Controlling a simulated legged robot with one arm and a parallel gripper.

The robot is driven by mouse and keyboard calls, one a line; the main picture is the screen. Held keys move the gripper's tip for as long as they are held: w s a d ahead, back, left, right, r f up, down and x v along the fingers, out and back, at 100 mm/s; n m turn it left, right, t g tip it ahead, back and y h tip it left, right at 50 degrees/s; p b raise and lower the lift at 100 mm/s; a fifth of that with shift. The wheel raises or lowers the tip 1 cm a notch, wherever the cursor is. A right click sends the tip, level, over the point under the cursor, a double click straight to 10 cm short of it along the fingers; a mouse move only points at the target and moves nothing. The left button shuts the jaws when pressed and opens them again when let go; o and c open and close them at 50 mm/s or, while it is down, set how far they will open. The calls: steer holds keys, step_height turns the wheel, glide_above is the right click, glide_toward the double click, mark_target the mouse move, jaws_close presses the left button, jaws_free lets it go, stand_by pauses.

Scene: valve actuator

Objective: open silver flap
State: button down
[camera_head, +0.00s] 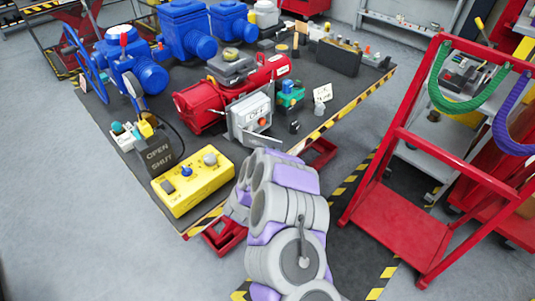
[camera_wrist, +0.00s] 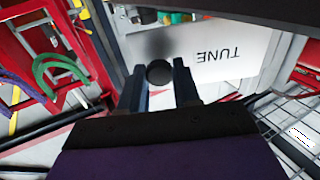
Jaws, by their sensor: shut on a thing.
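The silver flap (camera_head: 250,110) is the pale grey panel on the front of a box beside the red cylinder (camera_head: 200,106) in the head view. In the wrist view a white panel (camera_wrist: 215,62) with upside-down "TUNE" lettering fills the upper middle; I take it to be the same flap. A round black knob (camera_wrist: 158,72) stands in front of it. My gripper (camera_wrist: 160,86) has its two dark fingers on either side of the knob, shut on it. In the head view my own arm hides the gripper.
A yellow box (camera_head: 195,182) with buttons sits at the bench's near edge. Blue valve units (camera_head: 185,30) stand at the back left. A red step frame (camera_head: 400,215) with hanging green and purple hoses stands close on the right. Grey floor at left is clear.

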stand_by(0.4)
steer(key=c, duration=0.8)
jaws_free()
steer(key=shift+a, duration=0.1)
steer(key=p+v, duration=0.4)
steer(key=v, duration=1.3)
steer(key=shift+a, duration=0.25)
steer(key=shift+s, duration=0.1)
